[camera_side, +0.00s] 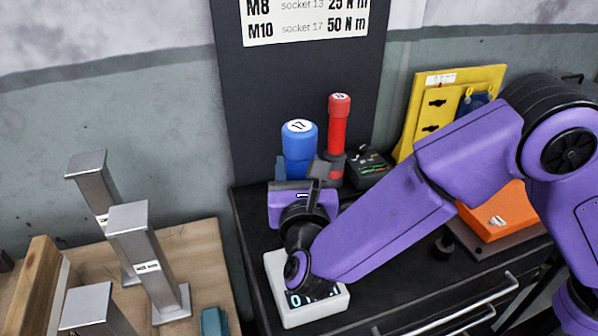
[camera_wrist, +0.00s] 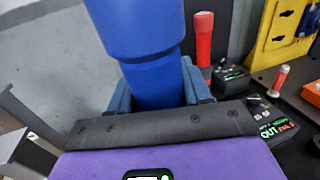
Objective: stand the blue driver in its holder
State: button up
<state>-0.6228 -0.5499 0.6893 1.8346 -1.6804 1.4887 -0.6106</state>
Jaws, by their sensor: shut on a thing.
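The blue driver (camera_side: 299,148), with 17 on its cap, stands roughly upright at the back of the black cabinet top. It fills the upper middle of the wrist view (camera_wrist: 140,40). My gripper (camera_side: 300,173) is shut on it below the wide cap, and blue-grey pieces flank the shaft in the wrist view (camera_wrist: 158,92). The driver's lower end and its holder are hidden behind my gripper, so I cannot tell whether it is seated.
A red driver (camera_side: 338,108) stands upright close on the right. A small black device (camera_side: 368,165) and a yellow panel (camera_side: 410,130) lie further right. A white display box (camera_side: 283,280) sits under my wrist. Grey metal posts (camera_side: 145,260) stand on the wooden bench (camera_side: 205,245) at left.

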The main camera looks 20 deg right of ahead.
jog(key=w+d+r, duration=0.2)
jog(key=d+r, duration=0.2)
jog(key=d, duration=0.2)
jog(key=w+d+r, duration=0.3)
jog(key=d+r, duration=0.1)
jog(key=d, duration=0.3)
jog(key=shift+d, duration=0.25)
notch_tip(320, 180, down, 16)
jog(key=shift+f, duration=0.25)
dwell(0.9)
jog(key=shift+f, duration=0.2)
dwell(0.7)
jog(key=o, duration=1.4)
jog(key=shift+f, duration=0.15)
jog(key=shift+s, duration=0.15)
